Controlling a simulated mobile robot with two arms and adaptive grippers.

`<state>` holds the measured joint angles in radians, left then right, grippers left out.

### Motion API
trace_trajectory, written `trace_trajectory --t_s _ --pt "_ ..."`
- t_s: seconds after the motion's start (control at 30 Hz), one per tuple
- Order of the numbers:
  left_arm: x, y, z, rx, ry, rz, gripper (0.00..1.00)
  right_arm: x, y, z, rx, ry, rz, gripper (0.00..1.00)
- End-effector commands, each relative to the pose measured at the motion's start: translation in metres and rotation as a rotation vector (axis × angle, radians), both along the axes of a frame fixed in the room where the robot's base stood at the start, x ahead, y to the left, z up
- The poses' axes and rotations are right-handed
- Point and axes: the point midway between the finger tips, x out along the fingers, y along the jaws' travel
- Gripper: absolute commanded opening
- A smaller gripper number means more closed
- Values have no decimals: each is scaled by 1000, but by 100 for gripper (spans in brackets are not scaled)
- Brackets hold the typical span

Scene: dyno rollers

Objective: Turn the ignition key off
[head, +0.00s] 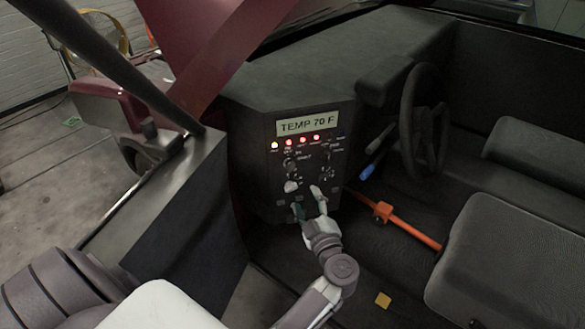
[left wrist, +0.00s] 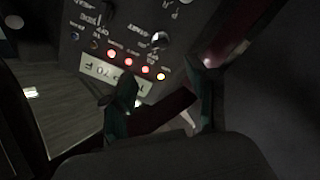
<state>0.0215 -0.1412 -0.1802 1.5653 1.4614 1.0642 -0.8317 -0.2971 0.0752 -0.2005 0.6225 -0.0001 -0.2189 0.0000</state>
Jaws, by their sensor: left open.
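The dark control panel (head: 265,170) carries a "TEMP 70 F" display, a row of lit lamps and small switches. A left switch (head: 291,165) and a right switch (head: 327,170) sit below the lamps. I cannot tell for sure which one is the ignition key. My left gripper (head: 304,190) is open in front of the panel's lower part, below the switches, and appears empty. In the left wrist view the panel shows upside down, with a pale metal switch (left wrist: 160,40) beyond the open fingers (left wrist: 168,72). Contact with the panel cannot be told. My right gripper is not seen.
A steering wheel (head: 422,115) and a blue-tipped lever (head: 368,171) are right of the panel. An orange bar (head: 410,230) crosses the floor toward the seat (head: 510,260). A yellow block (head: 383,300) lies on the floor. A dark side wall (head: 190,210) stands left of the panel.

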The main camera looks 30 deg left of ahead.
Motion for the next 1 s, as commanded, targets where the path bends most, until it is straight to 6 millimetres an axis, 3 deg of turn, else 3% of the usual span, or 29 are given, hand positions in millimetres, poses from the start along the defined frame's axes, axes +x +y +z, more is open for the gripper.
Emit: trace_trajectory --t_s 0.53,0.73,1.0 --pt "67 83 1 6 0 -1 58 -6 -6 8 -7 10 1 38" --pt "81 98 0 5 0 -2 58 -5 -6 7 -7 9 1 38" --pt "83 101 -1 3 0 -3 58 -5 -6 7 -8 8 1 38"
